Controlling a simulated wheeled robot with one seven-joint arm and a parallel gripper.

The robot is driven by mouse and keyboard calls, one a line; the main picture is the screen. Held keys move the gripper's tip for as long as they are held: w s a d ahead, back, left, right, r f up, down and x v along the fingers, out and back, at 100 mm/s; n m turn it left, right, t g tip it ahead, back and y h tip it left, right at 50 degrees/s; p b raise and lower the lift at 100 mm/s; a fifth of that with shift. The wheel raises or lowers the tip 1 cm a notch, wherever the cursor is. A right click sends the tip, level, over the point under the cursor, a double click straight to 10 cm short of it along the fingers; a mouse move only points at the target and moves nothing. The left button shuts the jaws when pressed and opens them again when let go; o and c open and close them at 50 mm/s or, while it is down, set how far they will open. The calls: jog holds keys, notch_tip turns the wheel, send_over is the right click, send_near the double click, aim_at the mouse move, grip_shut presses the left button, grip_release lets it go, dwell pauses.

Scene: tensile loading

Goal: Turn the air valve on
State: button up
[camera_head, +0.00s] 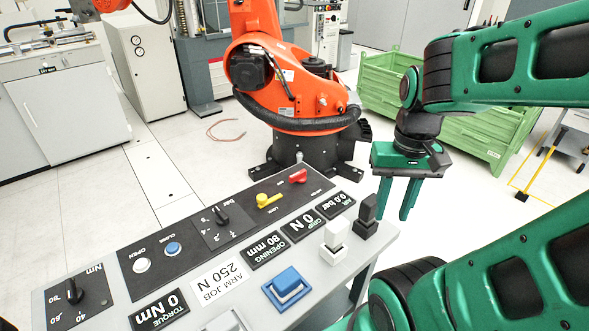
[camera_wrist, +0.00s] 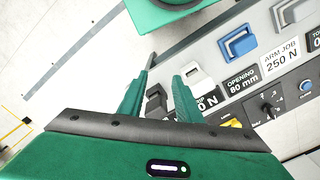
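A small red handle (camera_head: 298,176) sits at the far right end of the dark panel strip and looks like the air valve; its label is too small to read. A display reading 0.0 bar (camera_head: 342,204) is near it. My green gripper (camera_head: 394,212) hangs fingers-down to the right of the panel, apart from the red handle. Its two fingers are spread with nothing between them. In the wrist view, the open fingers (camera_wrist: 160,82) point toward the console edge; the red handle is not visible there.
A yellow lever (camera_head: 268,200) is beside the red handle. A black block switch (camera_head: 366,214) and a white one (camera_head: 335,241) stand up near my gripper. A blue button block (camera_head: 287,288) is at the front. An orange robot arm (camera_head: 300,95) and a green crate (camera_head: 378,75) stand behind.

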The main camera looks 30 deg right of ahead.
jog(key=m, duration=0.9)
send_over(298, 173)
notch_tip(298, 173, down, 6)
notch_tip(298, 173, down, 10)
jog(key=shift+w+r, duration=0.1)
grip_shut()
